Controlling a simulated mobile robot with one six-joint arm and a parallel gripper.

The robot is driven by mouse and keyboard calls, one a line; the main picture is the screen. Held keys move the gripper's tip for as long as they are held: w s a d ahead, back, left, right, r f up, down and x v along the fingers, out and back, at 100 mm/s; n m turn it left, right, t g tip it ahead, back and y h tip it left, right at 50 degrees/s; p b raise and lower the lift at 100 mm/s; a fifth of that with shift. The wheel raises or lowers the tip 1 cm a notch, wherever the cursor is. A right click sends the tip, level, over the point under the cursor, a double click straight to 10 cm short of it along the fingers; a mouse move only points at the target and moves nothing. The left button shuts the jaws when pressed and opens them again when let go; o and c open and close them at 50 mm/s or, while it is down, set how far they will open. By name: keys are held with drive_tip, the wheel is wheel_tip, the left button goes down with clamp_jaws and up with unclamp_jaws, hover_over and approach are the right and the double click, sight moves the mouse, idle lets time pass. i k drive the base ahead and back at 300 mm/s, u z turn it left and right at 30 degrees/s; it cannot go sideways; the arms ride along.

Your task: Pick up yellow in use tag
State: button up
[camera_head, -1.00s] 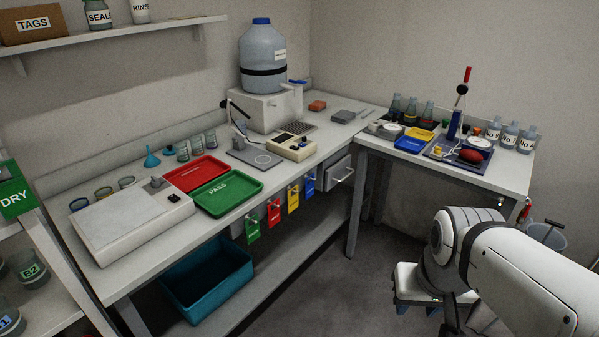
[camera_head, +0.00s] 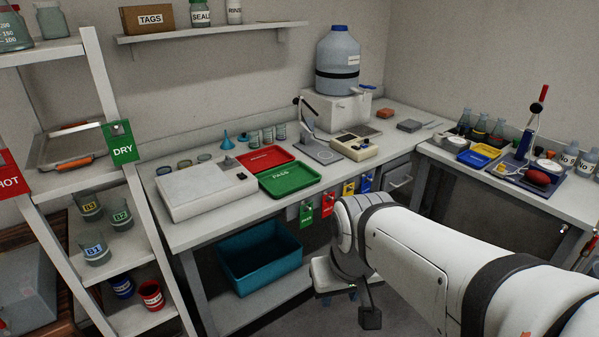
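The yellow tag (camera_head: 349,188) hangs in a row of coloured tags below the front edge of the bench. It sits between the red tag (camera_head: 328,203) and the blue tag (camera_head: 366,182). Its lower part is hidden behind my arm, and its lettering is too small to read. The green tag (camera_head: 306,213) hangs at the left end of the row. My white arm reaches in from the lower right, with its wrist just in front of the tags. My gripper's fingers cannot be made out; a dark part of my arm's end points down below the wrist.
The bench (camera_head: 200,234) carries a red tray (camera_head: 266,159) and a green tray (camera_head: 290,178) above the tags. A teal bin (camera_head: 262,262) sits on the lower shelf. A rack (camera_head: 112,262) with labelled beakers stands at left. A second bench (camera_head: 520,197) stands at right.

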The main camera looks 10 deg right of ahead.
sight(349, 193)
drive_tip(key=i, duration=1.5)
